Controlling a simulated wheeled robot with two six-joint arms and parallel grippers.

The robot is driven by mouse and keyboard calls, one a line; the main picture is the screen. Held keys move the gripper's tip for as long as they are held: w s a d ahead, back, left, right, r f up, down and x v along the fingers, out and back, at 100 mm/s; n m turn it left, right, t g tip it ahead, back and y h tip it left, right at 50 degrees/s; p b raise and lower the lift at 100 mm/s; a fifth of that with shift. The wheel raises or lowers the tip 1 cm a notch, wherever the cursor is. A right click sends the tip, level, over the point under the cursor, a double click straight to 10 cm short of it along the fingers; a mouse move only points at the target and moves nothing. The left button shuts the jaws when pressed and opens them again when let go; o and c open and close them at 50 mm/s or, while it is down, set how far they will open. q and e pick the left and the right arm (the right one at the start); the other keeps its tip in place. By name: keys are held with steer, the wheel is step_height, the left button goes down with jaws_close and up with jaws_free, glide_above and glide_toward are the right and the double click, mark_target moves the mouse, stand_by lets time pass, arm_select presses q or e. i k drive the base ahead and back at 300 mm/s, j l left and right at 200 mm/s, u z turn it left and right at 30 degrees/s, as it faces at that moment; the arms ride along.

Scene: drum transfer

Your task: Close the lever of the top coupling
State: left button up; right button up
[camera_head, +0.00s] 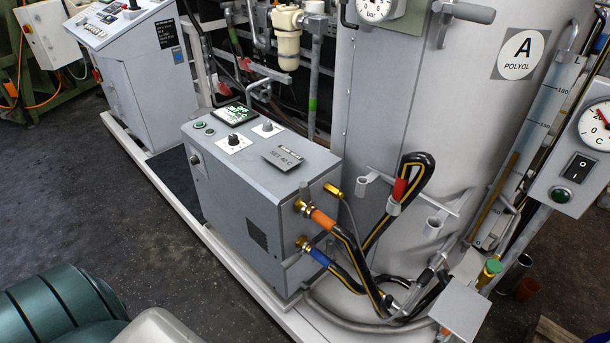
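The top coupling (302,207) is a brass fitting on the right side of the grey box unit (232,185). A hose with an orange collar (322,218) runs from it. A small grey piece stands up beside this coupling; I cannot tell at this size whether it is the lever or how far it is swung. Below sits the bottom coupling (304,243), also brass, with a blue-collared hose (320,257). A brass piece (333,190) with a thin cable is just above right of the top coupling. Neither of my grippers shows in the head view.
A large pale tank (400,130) labelled A POLYOL stands behind the hoses. A looped black-yellow hose (417,168) with a red end hangs on its bracket. A green ribbed drum (60,305) is at the lower left. Dark floor (90,210) is open left of the white base frame.

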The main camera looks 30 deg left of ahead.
mark_target(304, 187)
steer(key=u, duration=1)
